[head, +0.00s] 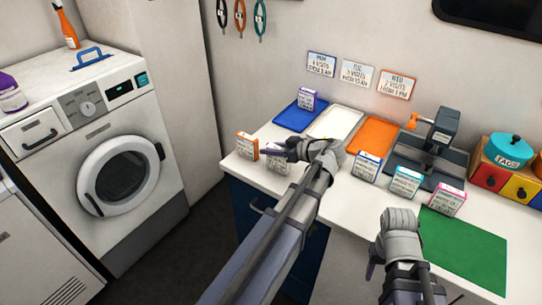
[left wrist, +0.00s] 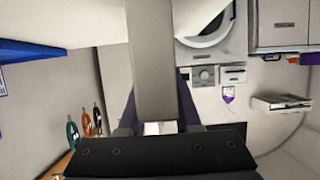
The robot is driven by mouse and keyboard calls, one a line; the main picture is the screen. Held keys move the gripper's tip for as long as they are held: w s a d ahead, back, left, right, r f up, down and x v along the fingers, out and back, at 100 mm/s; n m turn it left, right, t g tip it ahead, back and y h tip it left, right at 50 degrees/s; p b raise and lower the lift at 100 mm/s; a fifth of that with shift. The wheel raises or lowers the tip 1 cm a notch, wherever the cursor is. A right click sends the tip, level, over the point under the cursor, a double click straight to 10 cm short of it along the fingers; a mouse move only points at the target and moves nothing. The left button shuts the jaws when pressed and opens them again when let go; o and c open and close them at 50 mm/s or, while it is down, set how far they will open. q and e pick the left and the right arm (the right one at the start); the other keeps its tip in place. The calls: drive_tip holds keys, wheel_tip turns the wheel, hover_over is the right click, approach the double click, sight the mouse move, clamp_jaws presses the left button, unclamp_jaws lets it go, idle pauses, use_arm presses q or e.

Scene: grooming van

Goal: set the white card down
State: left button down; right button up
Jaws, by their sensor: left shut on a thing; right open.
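The white card (head: 278,166), a small upright box with printed text, shows in the head view just below the fingertips of my left gripper (head: 274,151). The gripper is shut on it near its top, at the counter's left part; the wrist hides some of it. I cannot tell whether its base touches the counter. In the left wrist view my left gripper (left wrist: 158,115) shows dark purple fingers around a pale grey slab (left wrist: 150,60). My right gripper (head: 374,262) is open and empty, low in front of the counter, left of the green mat.
On the white counter (head: 340,176) stand an orange card (head: 247,146), a blue card (head: 366,166), a teal card (head: 406,181) and a pink card (head: 447,200). Behind lie a blue tray (head: 287,119) with a purple card (head: 307,98), an empty white tray (head: 335,123) and an orange tray (head: 373,136).

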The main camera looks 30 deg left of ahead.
use_arm(q)
drive_tip(key=shift+f, duration=0.15)
drive_tip(key=shift+f, duration=0.1)
drive_tip(key=shift+f, duration=0.15)
drive_tip(key=c, duration=0.6)
unclamp_jaws()
drive_tip(key=shift+r, duration=0.25)
drive_tip(key=shift+d+r+p, duration=0.2)
drive_tip(key=shift+d+p, duration=0.1)
drive_tip(key=shift+p, duration=0.05)
drive_tip(key=p+v, duration=0.4)
drive_tip(key=v, duration=0.7)
drive_tip(key=shift+d, duration=0.2)
